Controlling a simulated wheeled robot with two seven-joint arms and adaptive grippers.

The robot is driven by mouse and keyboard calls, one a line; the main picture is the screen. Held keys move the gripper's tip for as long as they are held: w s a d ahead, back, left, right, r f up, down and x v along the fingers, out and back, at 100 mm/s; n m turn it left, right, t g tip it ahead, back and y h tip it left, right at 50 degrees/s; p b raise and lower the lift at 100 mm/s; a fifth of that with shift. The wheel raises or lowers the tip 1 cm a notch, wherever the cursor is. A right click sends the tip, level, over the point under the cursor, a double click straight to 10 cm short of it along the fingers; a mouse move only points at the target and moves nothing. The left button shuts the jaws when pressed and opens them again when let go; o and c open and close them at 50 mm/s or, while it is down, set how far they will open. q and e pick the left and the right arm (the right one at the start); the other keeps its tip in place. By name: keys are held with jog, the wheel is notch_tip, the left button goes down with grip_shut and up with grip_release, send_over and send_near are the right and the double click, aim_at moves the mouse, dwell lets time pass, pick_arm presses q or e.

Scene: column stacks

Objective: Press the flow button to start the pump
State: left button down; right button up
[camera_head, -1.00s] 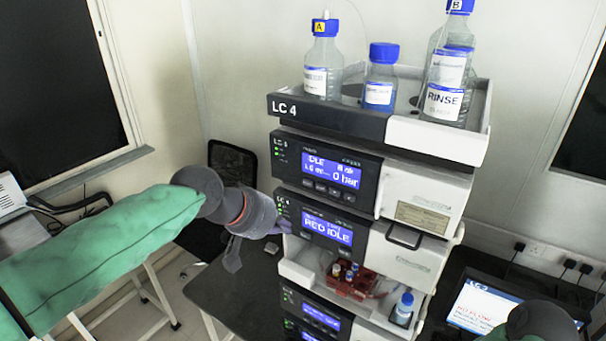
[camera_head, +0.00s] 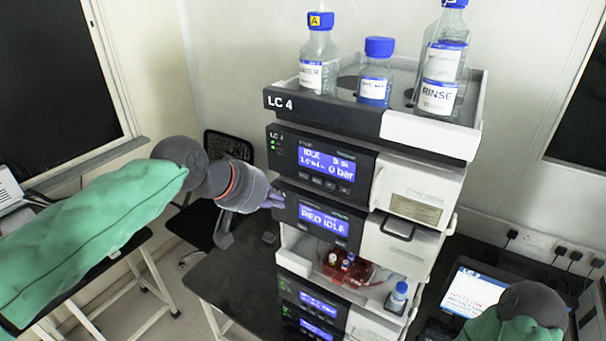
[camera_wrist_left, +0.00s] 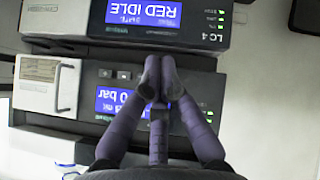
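The pump module (camera_head: 322,167) is the dark upper unit below the bottle tray, with a blue screen (camera_head: 327,168) reading IDLE and 0 bar. A row of small buttons (camera_head: 325,186) lies under its screen; two buttons (camera_wrist_left: 115,74) show in the left wrist view, which is upside down. The flow button cannot be told apart by its label. My left gripper (camera_head: 278,199) is at the front left of the stack, near the pump's lower edge. In the left wrist view its purple fingertips (camera_wrist_left: 160,78) are together, over part of the pump's screen and button row. Contact cannot be told.
A module reading RED IDLE (camera_head: 324,220) sits below the pump. Bottles (camera_head: 376,72) stand in the tray (camera_head: 325,114) on top. A red vial rack (camera_head: 345,268) is lower down. A laptop (camera_head: 478,291) is at the right, near my right arm (camera_head: 530,305).

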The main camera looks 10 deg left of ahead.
aim_at(297, 179)
pick_arm(q)
jog(key=w+d+p, duration=0.2)
jog(key=w, duration=0.4)
jog(key=shift+w+d, duration=0.15)
jog(key=shift+w, duration=0.1)
dwell(1.3)
jog(key=shift+w+d, duration=0.15)
jog(key=shift+w, duration=0.25)
jog(key=shift+w+d+p, duration=0.15)
jog(key=shift+w+p, duration=0.15)
jog(key=shift+p, duration=0.05)
dwell(0.7)
jog(key=shift+s, duration=0.15)
jog(key=shift+s+a+b, duration=0.3)
jog(key=shift+s+b, duration=0.1)
jog(key=shift+s, duration=0.25)
jog(key=shift+s+a+b, duration=0.3)
jog(key=shift+s+b, duration=0.05)
jog(key=shift+s, duration=0.4)
jog(key=shift+s+a+b, duration=0.25)
jog(key=shift+s+b, duration=0.1)
jog(key=shift+s, duration=0.45)
jog(key=shift+s+a+b, duration=0.3)
jog(key=shift+s+b, duration=0.05)
jog(key=shift+s, duration=0.4)
